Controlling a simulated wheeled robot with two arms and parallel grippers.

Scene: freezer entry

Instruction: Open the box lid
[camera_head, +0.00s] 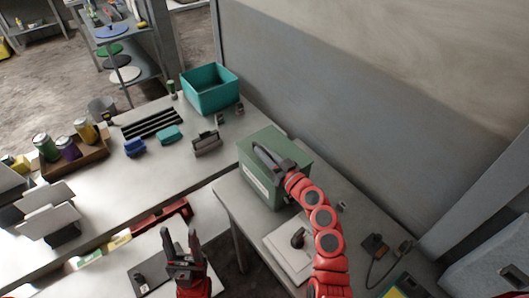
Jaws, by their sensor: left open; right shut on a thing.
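A green box (257,185) stands on the grey table at the wall, right of centre. Its lid (262,137) lies flat across the top and looks closed. My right gripper (257,149) reaches over the box from the right side, its dark fingers at the left part of the lid. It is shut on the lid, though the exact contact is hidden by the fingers. My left gripper (180,240) is open and empty, its fingers pointing up, in front of the table edge at the bottom, well away from the box.
A teal open bin (210,107) stands on the long workbench behind the box. Blue and teal small items, a grey clip-like item (207,143) and a black rack (152,123) lie nearby. A wooden tray (88,158) holds cans at left. A white board (287,255) lies before the box.

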